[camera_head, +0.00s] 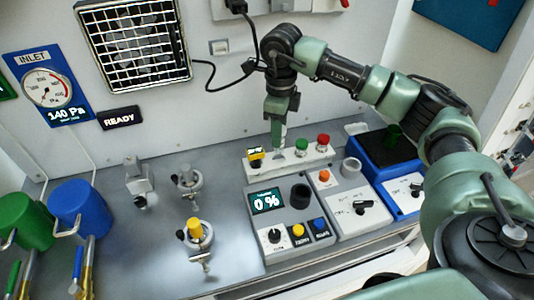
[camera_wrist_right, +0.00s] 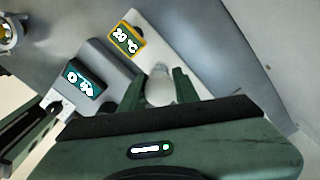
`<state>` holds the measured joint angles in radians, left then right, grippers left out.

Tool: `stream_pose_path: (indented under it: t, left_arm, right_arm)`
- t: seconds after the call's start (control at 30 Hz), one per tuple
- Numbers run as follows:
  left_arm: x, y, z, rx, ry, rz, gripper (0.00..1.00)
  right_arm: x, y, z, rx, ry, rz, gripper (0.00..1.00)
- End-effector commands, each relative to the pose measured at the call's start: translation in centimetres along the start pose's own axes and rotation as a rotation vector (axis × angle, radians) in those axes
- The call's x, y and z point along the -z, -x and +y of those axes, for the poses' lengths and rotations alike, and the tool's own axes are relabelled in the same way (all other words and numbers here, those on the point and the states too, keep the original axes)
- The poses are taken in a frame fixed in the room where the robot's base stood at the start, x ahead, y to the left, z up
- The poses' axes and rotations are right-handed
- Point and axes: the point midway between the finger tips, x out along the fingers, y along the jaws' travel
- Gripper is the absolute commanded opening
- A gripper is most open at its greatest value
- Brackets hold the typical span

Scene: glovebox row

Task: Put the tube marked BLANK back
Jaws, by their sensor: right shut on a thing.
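My right gripper (camera_head: 279,122) reaches down over the back left part of a white rack (camera_head: 318,155). It is shut on a pale, whitish tube (camera_wrist_right: 159,88), seen between the two green fingers in the right wrist view. The tube's lower end is at the rack; I cannot tell how deep it sits. No BLANK marking is readable on it. A green-capped tube (camera_head: 301,146) and a red-capped tube (camera_head: 323,141) stand in the rack to the right. My left gripper is not in view.
A grey instrument (camera_head: 270,218) showing 0 % stands before the rack. A yellow-framed 20 °C display (camera_wrist_right: 127,38) is at the rack's left end. A grey box (camera_head: 350,208) and blue box (camera_head: 375,160) stand right. Valves (camera_head: 196,232) stand left; bench between is clear.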

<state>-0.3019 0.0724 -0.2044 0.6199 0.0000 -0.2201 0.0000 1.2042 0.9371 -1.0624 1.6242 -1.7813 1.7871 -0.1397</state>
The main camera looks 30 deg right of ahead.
Motion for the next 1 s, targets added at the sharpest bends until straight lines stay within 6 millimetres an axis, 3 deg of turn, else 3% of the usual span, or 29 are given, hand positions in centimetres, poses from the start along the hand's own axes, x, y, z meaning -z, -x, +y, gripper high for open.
stream_pose_path:
  t: [0.5,0.9,0.93,1.0]
  left_arm:
    - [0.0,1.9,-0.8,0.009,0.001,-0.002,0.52]
    - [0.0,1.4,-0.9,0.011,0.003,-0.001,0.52]
    - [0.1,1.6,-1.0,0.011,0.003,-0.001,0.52]
    - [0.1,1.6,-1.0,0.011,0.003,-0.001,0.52]
  right_arm:
    - [-0.1,-6.3,0.1,-0.001,-0.001,0.0,0.0]
    - [-0.1,-7.1,0.1,0.0,-0.002,-0.002,0.0]
    - [-0.1,-6.9,0.0,0.0,-0.002,-0.002,0.39]
    - [-0.1,-6.9,0.1,0.0,-0.002,-0.001,0.52]
